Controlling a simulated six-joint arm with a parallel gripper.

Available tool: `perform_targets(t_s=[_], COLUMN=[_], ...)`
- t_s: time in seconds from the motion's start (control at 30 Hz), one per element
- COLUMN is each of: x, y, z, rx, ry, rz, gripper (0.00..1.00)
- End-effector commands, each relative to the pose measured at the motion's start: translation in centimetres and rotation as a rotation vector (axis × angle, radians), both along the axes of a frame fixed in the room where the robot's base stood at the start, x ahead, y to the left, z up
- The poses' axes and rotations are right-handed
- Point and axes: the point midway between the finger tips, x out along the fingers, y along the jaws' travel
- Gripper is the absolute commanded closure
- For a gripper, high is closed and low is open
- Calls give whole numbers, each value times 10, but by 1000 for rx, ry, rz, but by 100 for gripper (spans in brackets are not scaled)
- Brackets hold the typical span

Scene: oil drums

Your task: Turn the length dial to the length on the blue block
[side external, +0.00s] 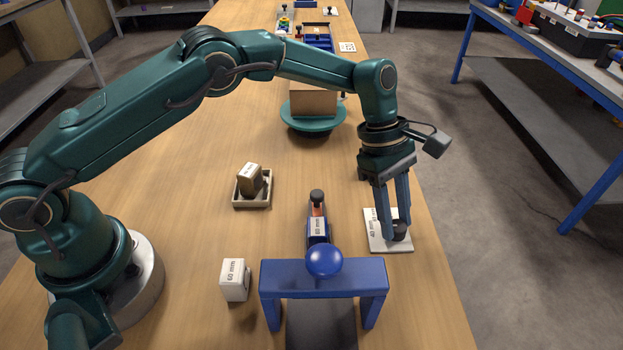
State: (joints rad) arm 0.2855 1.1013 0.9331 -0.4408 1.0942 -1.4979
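The length dial is a white plate (377,242) on the right side of the table, with a dark round knob (401,231) and printed lengths; 40 mm and 60 mm are partly readable. My gripper (396,228) points down at the knob, its two fingers reaching to it. The fingers partly cover the plate and knob, and I cannot tell whether they grip it. The blue block (318,241) lies left of the dial, behind the blue frame, with a white label that appears to read 60 mm.
A blue frame with a round blue ball (324,261) stands in front. A white block (235,280) marked 60 mm is at left. A small tray (252,203) holds a dark labelled block (249,181). A black-knobbed orange part (317,205) adjoins the blue block. A green turntable (312,124) stands farther back.

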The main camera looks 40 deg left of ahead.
Motion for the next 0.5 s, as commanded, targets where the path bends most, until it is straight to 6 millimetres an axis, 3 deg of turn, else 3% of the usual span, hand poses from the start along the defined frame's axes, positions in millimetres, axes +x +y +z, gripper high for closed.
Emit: perform_targets(t_s=[0.5], x=[1], y=[0], z=[1], rx=[-1], ry=[1], rz=[-128], gripper=[100])
